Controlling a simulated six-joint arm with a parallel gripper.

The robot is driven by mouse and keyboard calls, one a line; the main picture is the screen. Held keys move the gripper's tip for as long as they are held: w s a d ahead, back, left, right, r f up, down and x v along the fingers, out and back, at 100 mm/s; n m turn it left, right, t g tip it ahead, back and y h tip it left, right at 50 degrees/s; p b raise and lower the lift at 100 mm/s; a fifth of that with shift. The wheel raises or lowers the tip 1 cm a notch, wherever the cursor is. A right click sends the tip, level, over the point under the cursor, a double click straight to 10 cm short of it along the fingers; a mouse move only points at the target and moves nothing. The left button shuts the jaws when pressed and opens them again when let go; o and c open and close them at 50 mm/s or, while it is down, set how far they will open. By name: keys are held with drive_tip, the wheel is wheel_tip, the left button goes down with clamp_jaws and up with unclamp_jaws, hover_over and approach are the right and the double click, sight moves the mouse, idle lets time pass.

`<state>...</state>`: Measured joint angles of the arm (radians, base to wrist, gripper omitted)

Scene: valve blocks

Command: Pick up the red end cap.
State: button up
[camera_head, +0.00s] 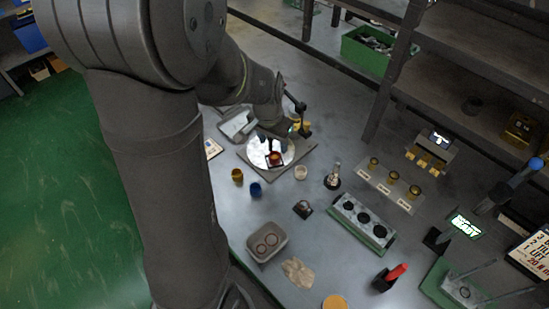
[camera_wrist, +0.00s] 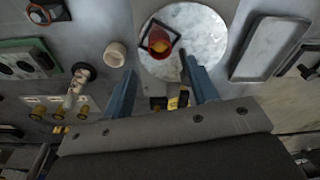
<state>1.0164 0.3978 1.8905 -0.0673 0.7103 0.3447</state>
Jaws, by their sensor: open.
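The red end cap (camera_wrist: 159,47) sits on a round white plate (camera_wrist: 210,45) in the wrist view, its orange-yellow inside showing. A dark square outline lies around or beside it; I cannot tell whether they touch. In the head view the cap (camera_head: 275,159) is small on the plate (camera_head: 256,154), close to my fingers. My gripper (camera_wrist: 160,67) is open, with its blue fingers apart and nothing held between them. The cap appears beyond the fingertips, between them in the picture. In the head view my gripper (camera_head: 273,143) is over the plate.
A yellow cap (camera_head: 237,175), a blue cap (camera_head: 256,189) and a pale cup (camera_head: 301,172) stand near the plate. A grey tray (camera_wrist: 275,48) lies beside it. A grey bin (camera_head: 267,241) and a block with dark holes (camera_head: 362,222) stand nearer the front.

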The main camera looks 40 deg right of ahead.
sight(274, 152)
drive_tip(key=shift+w+d+f, duration=0.1)
drive_tip(key=shift+d+f, duration=0.1)
drive_tip(key=shift+f, duration=1.35)
drive_tip(key=shift+w+d+f, duration=0.1)
drive_tip(key=shift+d+f, duration=0.05)
drive_tip(key=shift+f, duration=1.4)
drive_tip(key=shift+c, duration=0.2)
drive_tip(key=c, duration=1.1)
drive_tip(key=shift+r, duration=0.15)
